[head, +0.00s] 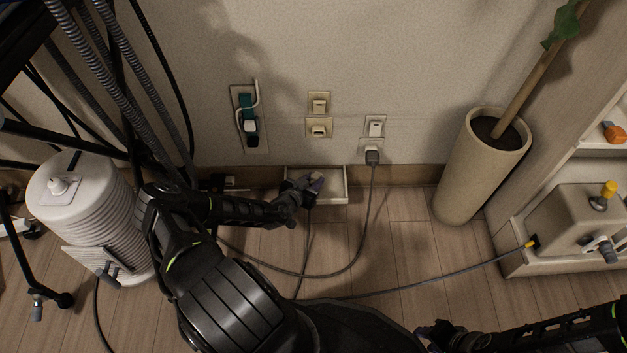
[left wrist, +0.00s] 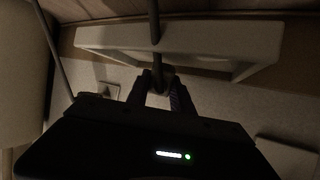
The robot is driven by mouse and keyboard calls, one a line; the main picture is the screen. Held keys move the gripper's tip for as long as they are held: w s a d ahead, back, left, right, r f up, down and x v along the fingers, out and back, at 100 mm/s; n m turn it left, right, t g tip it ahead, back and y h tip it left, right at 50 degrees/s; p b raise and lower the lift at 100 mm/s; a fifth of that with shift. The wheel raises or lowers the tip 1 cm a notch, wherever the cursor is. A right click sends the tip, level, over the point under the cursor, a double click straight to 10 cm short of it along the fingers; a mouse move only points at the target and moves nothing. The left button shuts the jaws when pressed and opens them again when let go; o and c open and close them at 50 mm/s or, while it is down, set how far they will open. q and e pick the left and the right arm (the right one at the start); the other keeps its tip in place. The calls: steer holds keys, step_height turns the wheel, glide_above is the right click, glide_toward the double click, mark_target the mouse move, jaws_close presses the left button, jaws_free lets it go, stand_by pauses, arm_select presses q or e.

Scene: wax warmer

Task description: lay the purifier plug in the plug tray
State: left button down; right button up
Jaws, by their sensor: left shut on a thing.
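My left gripper (head: 312,184) is shut on the dark purifier plug (left wrist: 160,82), over the plug tray. The tray (head: 346,184) is a shallow white box on the floor against the wall. The plug's dark cable (head: 308,240) hangs from the gripper and runs down across the floor. In the left wrist view, the tray (left wrist: 95,37) lies just beyond the fingertips, with the cable crossing its rim. The fingers partly hide the plug, and I cannot tell whether it touches the tray floor. My right gripper (head: 432,335) is at the bottom edge, its jaws unclear.
Wall outlets stand above the tray; a grey plug (head: 372,157) sits in the right one and its cable loops over the floor. A white ribbed appliance (head: 90,215) is at left, a tall planter (head: 480,170) and a shelf box (head: 580,225) at right.

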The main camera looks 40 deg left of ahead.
arm_select(q)
steer(key=c, duration=1)
jaws_free()
steer(key=shift+c, duration=0.2)
steer(key=p+v, duration=0.3)
steer(key=v, duration=0.4)
steer(key=shift+r, duration=0.1)
steer(key=shift+s+d+r, duration=0.1)
steer(key=shift+s, duration=0.25)
